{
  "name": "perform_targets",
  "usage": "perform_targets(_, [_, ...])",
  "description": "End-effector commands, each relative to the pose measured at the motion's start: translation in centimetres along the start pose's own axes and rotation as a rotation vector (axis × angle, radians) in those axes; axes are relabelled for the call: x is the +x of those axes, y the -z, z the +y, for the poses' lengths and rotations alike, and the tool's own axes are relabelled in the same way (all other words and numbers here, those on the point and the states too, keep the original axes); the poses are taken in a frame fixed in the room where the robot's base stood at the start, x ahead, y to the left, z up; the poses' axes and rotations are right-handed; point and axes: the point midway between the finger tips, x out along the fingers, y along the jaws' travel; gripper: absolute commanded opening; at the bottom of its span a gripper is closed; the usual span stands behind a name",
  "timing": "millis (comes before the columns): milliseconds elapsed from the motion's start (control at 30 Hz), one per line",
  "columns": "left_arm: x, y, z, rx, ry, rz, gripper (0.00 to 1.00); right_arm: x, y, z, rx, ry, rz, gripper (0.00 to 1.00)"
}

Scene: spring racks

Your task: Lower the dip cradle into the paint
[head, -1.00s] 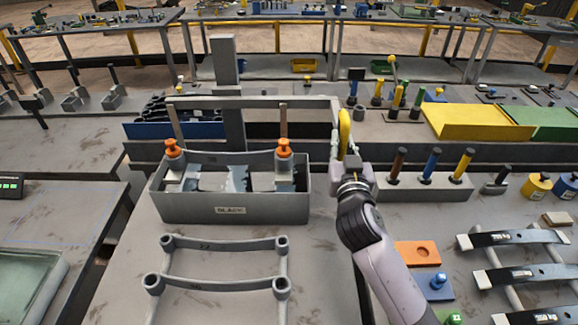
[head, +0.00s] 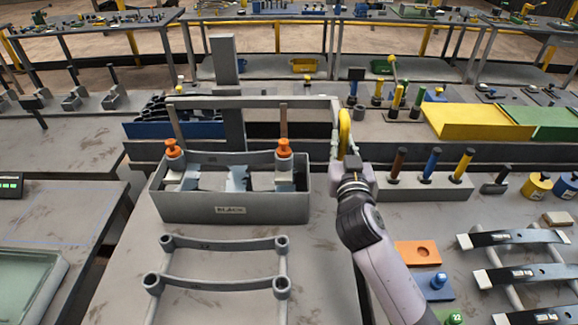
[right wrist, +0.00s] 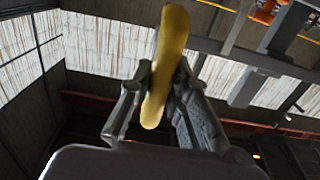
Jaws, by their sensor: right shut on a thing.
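The dip cradle (head: 228,157) is a grey frame with two orange knobs (head: 284,147). It sits low in the grey tank (head: 180,206) labelled BLACK, below a grey overhead bar (head: 250,103) with rods hanging down to it. Leaf springs (head: 237,178) show between its ends. The paint surface is hidden by the tank's front wall. My right gripper (head: 349,158) is at the right end of the bar, shut on the yellow handle (head: 345,130). The right wrist view shows the yellow handle (right wrist: 166,62) between the two fingers. My left gripper is out of view.
An empty grey rack (head: 222,284) lies in front of the tank. A block with brown, blue and yellow handles (head: 430,190) stands right of my wrist. An orange plate (head: 417,254) and a rack of springs (head: 525,273) lie further right. A post (head: 228,90) rises behind the tank.

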Motion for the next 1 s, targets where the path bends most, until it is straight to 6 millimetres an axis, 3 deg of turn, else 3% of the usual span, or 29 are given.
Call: perform_targets(1000, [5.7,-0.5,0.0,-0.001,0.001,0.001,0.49,-0.1,-6.8,0.0,0.001,0.0,-0.008,0.0])
